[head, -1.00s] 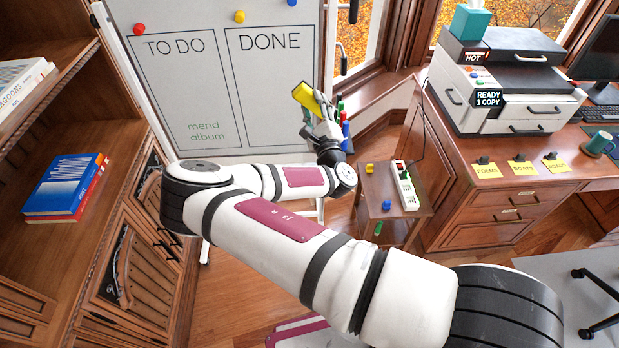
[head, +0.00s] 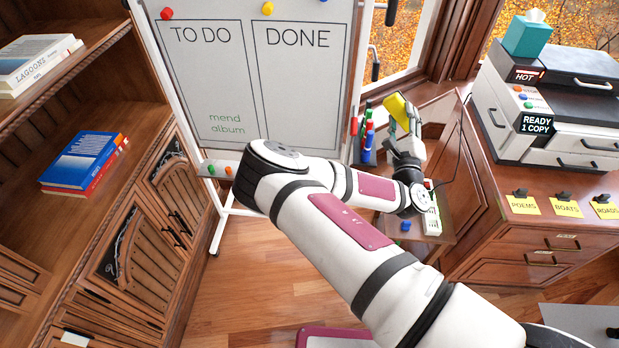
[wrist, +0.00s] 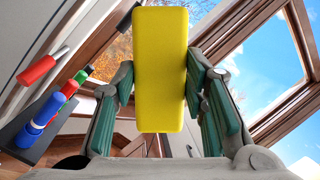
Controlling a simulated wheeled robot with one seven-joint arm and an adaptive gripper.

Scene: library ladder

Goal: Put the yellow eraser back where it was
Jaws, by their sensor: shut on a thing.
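The yellow eraser (head: 399,113) is held up in my gripper (head: 407,128), to the right of the whiteboard's lower right edge. In the wrist view the yellow eraser (wrist: 160,70) stands upright between the two green-padded fingers of my gripper (wrist: 160,95), which are shut on its sides. The whiteboard (head: 230,85) has TO DO and DONE columns, with "mend album" in green under TO DO. A dark holder with several markers (head: 368,135) is at the board's right edge, just left of the eraser. It shows in the wrist view too, where the markers (wrist: 50,105) are at left.
A small side table (head: 440,228) with a white power strip (head: 433,215) stands below my gripper, partly hidden by my arm. A desk with a printer (head: 550,115) is at right. A bookshelf (head: 45,240) is at left. A window is behind the gripper.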

